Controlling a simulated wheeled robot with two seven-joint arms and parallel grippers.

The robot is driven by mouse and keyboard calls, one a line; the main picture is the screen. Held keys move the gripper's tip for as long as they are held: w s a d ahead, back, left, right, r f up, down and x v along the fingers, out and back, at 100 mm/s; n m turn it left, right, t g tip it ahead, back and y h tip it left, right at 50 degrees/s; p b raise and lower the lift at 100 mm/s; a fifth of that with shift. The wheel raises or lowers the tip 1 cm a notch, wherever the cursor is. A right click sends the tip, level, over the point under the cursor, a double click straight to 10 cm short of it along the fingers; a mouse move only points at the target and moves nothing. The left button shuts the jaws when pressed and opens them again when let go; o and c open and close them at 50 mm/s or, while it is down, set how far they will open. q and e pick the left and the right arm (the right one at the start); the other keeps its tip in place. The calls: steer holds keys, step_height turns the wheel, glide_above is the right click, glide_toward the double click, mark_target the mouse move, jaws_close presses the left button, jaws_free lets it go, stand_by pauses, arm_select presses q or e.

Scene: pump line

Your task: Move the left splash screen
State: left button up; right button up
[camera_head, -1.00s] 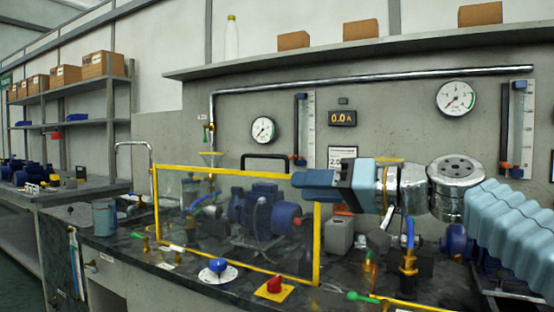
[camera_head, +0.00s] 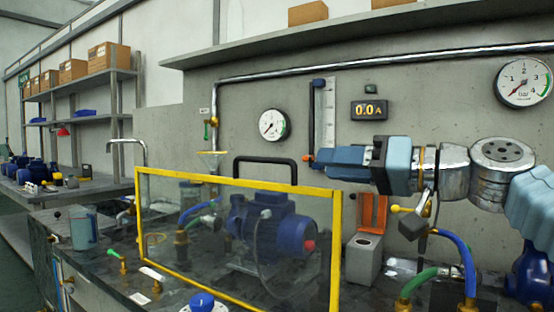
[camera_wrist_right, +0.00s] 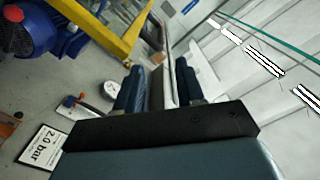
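The left splash screen (camera_head: 338,250) is a clear panel in a yellow frame, upright on the dark bench in front of a blue pump. A black arched handle (camera_head: 265,159) shows above its top edge. The frame also shows in the right wrist view (camera_wrist_right: 112,42). My right gripper (camera_head: 312,158) is above the screen's top right corner, just right of the handle and about level with it. In the right wrist view its two fingers (camera_wrist_right: 158,72) are apart, with a bar, apparently the handle, in line with the gap. Contact cannot be told. My left gripper is not in view.
The blue pump (camera_head: 270,225) sits behind the panel. A grey box (camera_head: 363,259) and blue and green hoses (camera_head: 455,250) stand right of the screen. A gauge (camera_head: 272,124) and a current display (camera_head: 369,110) are on the wall behind. A grey-blue mug (camera_head: 83,230) is at left.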

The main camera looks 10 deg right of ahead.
mark_target(275, 161)
steer(key=p+x, duration=0.2)
steer(key=x, duration=1)
steer(key=shift+f, duration=0.1)
jaws_close()
